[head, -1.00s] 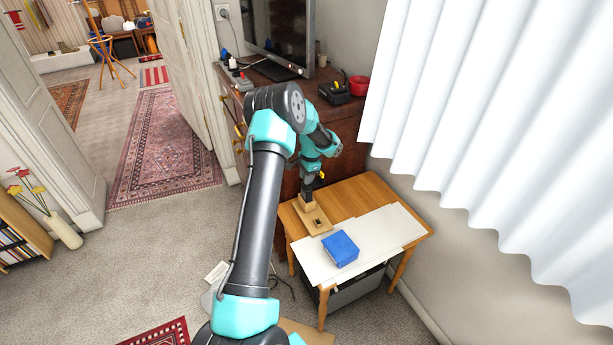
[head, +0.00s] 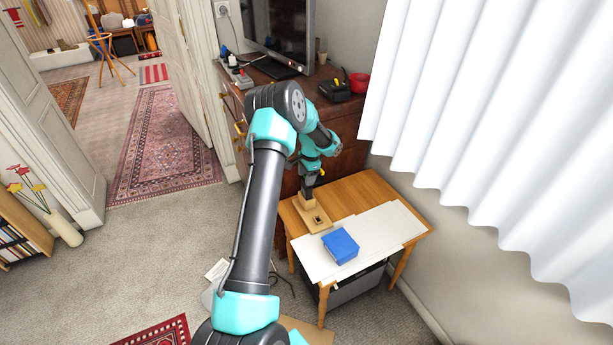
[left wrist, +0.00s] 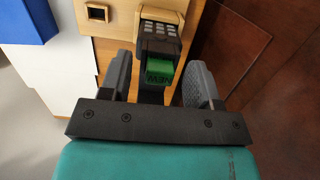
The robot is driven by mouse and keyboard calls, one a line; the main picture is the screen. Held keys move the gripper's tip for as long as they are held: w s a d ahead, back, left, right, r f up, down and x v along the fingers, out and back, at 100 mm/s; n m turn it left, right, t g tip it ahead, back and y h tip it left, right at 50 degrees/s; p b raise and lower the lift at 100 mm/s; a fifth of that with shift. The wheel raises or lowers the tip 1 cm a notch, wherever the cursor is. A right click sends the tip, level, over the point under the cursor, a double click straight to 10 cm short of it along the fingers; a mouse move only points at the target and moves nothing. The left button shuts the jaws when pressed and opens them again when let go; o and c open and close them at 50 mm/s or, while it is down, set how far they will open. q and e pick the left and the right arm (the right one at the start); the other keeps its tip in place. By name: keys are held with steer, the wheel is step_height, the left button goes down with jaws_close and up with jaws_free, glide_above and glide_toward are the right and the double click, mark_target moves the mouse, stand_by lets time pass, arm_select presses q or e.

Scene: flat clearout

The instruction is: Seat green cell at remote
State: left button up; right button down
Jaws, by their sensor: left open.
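The green cell (left wrist: 160,75), marked NEW, sits at the near end of the black remote (left wrist: 160,28) in the left wrist view. How deep it is seated cannot be told. The remote stands in a wooden holder (left wrist: 116,30), also visible on the small table in the head view (head: 320,220). My left gripper (left wrist: 158,78) is open, one finger on each side of the cell, with gaps visible. In the head view the left gripper (head: 307,190) is above the holder, and the cell cannot be made out. My right gripper is not in view.
A blue box (head: 340,247) lies on a white sheet (head: 385,233) on the small wooden table (head: 355,192). The holder has an empty square hole (left wrist: 97,12). A dresser (head: 345,128) stands behind, with a red pot (head: 360,82) on it. A white curtain hangs at right.

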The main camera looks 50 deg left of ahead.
arm_select(q)
step_height(320, 180, up, 17)
steer(key=w, duration=0.2)
steer(key=shift+w+d, duration=0.25)
steer(key=shift+d, duration=0.15)
stand_by(0.8)
steer(key=s+d+f+n+t+h, duration=0.1)
steer(key=s+d+f+t+h, duration=0.15)
steer(key=d+f, duration=1.8)
steer(key=s+d+f+n+h, duration=0.1)
steer(key=s+d+f+n, duration=0.1)
steer(key=s+d, duration=0.8)
steer(key=s+d+f+n, duration=0.2)
steer(key=s+d+f, duration=0.2)
steer(key=s+d, duration=0.5)
steer(key=shift+s+d+h, duration=0.35)
steer(key=shift+s+d, duration=0.05)
steer(key=shift+s, duration=0.25)
